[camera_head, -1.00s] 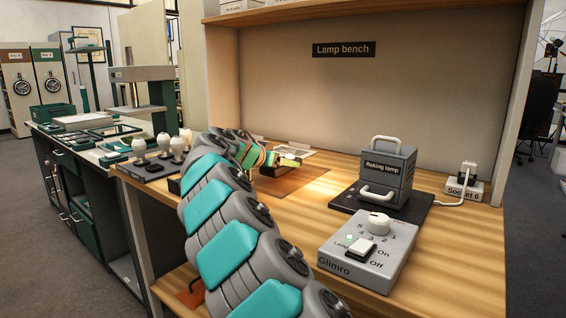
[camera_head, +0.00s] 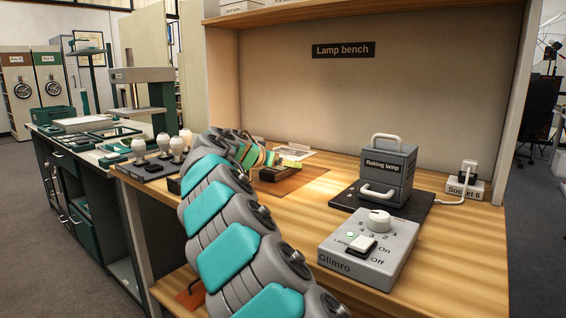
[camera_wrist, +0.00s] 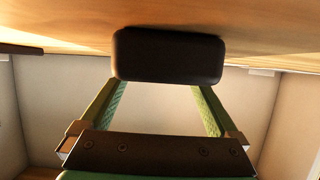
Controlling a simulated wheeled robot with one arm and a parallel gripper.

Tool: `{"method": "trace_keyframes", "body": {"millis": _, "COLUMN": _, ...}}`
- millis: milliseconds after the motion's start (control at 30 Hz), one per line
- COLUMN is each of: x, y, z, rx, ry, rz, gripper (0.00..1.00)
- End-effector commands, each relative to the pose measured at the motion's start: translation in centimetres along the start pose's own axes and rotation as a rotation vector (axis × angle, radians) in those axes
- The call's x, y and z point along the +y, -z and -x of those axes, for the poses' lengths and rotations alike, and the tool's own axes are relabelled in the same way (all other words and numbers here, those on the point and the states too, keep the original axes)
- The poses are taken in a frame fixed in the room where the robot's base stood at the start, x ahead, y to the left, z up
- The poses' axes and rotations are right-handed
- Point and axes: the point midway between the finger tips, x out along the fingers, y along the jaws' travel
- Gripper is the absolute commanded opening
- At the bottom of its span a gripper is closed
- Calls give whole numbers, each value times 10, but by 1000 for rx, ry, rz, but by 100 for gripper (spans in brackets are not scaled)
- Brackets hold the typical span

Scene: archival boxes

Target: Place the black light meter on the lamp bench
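In the wrist view, a black block with rounded corners, which looks like the light meter (camera_wrist: 168,57), sits at the ends of my gripper's two green fingers (camera_wrist: 160,88). The fingers stand apart and run up to its left and right sides; their tips are hidden by it. The gripper looks shut on it. The wooden bench top lies close to the block with a dark shadow, but I cannot tell whether they touch.
The raking lamp (camera_head: 388,170) stands on a dark base at the back right. The Glimro control box (camera_head: 370,250) is at the front right. A brown mat (camera_head: 308,180) lies mid-bench. White bulbs (camera_head: 177,147) stand on the left. Bare wood lies between mat and control box.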

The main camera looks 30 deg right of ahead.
Motion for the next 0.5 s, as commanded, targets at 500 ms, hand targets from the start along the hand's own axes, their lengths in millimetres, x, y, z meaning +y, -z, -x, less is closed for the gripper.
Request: {"method": "trace_keyframes", "body": {"millis": 500, "x": 5, "y": -11, "z": -7, "rx": -36, "ry": -32, "rz": 31, "gripper": 100}}
